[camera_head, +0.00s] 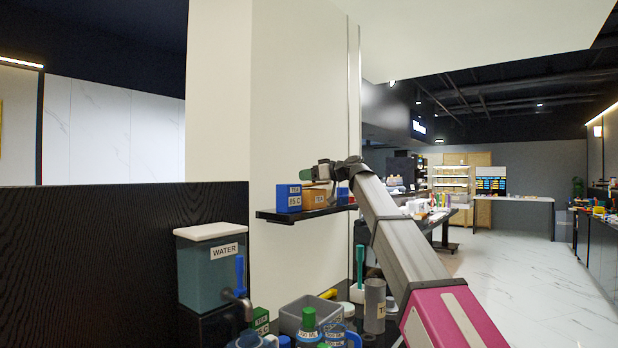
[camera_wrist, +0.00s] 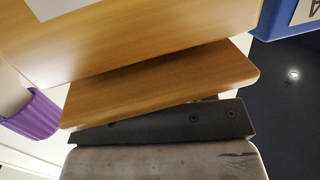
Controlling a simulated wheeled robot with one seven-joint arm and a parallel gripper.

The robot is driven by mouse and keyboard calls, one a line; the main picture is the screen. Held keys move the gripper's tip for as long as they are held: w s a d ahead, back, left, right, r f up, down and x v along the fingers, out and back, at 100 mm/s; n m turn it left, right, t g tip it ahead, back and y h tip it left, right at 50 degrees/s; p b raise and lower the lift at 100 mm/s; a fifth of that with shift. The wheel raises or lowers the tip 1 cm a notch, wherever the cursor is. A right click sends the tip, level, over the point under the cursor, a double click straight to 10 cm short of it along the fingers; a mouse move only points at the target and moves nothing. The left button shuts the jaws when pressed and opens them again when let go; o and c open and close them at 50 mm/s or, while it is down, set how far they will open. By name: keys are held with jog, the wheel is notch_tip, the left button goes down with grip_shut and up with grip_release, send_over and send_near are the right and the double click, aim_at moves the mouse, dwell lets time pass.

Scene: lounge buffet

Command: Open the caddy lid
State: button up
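The tea caddy is an orange-brown wooden box (camera_head: 314,198) with a white label, on the wall shelf in the head view. My gripper (camera_head: 322,172) is at the caddy, just above its top, small and partly merged with the arm. In the wrist view, a broad wooden face (camera_wrist: 150,40) with part of a white label fills the top. A wooden slab (camera_wrist: 165,85) that looks like the lid sticks out below it. Dark and pale grey parts of my gripper (camera_wrist: 165,135) lie close against the slab. Contact and finger opening cannot be made out.
A blue tea box (camera_head: 289,198) stands left of the caddy on the dark shelf (camera_head: 300,214); it shows in the wrist view (camera_wrist: 283,18). A purple ribbed object (camera_wrist: 35,115) is at left there. Below are a water dispenser (camera_head: 210,268) and a crowded counter.

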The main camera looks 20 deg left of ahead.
jog(key=shift+d, duration=0.1)
jog(key=v, duration=1)
jog(key=shift+d, duration=0.3)
jog(key=shift+s, duration=0.1)
jog(key=a+h, duration=0.1)
jog(key=a, duration=0.1)
jog(key=w+a+h, duration=0.1)
jog(key=a, duration=0.2)
jog(key=a+f, duration=0.1)
jog(key=a, duration=0.2)
jog(key=shift+w+g+h, duration=0.3)
jog(key=shift+w+h, duration=0.05)
jog(key=shift+h, duration=0.05)
dwell(0.4)
grip_shut()
